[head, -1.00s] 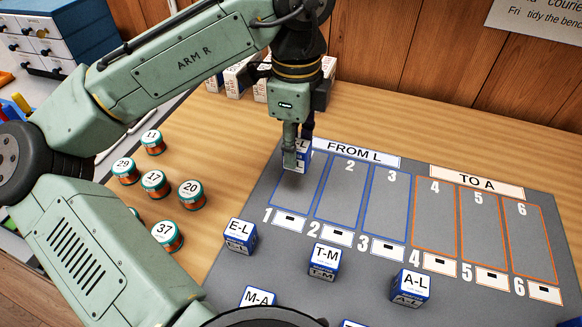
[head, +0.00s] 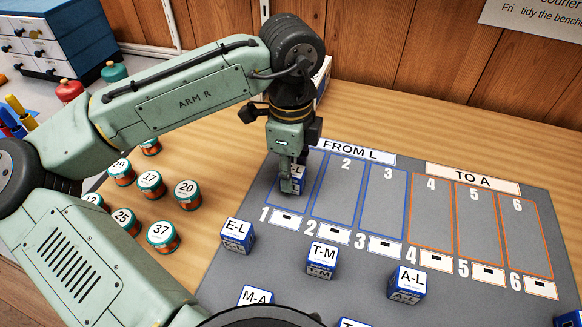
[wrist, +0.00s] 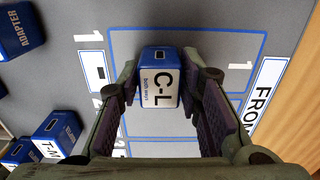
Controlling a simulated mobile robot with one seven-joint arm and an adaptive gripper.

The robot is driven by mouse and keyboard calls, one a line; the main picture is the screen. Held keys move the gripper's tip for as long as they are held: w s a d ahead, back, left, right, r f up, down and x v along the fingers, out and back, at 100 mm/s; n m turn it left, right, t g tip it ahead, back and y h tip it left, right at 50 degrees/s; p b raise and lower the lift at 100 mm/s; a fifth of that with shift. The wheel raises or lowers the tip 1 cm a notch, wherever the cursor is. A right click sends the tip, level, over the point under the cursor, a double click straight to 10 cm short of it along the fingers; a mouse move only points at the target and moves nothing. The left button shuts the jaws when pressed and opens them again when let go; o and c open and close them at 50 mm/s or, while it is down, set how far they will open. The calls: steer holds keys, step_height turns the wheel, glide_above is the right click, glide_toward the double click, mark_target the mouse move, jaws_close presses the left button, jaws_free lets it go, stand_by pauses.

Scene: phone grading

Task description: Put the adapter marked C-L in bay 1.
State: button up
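The adapter marked C-L (wrist: 161,85) is a blue and white block between the fingers of my gripper (wrist: 160,92) in the wrist view. The fingers press on both its sides. It shows inside the blue outline of bay 1 (wrist: 222,38). In the head view the adapter (head: 291,185) is low over bay 1 under my gripper (head: 291,172), partly hidden by the fingers. I cannot tell whether its base touches the mat.
Bays 2 (head: 338,190) to 6 on the grey mat are empty. Adapters E-L (head: 237,236), T-M (head: 322,260), A-L (head: 407,282) and M-A (head: 257,296) stand in front of the bays. Several round tins (head: 187,194) stand to the left.

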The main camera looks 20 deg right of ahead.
steer(key=o, duration=0.3)
step_height(320, 180, up, 12)
steer(key=shift+r, duration=0.15)
stand_by(0.5)
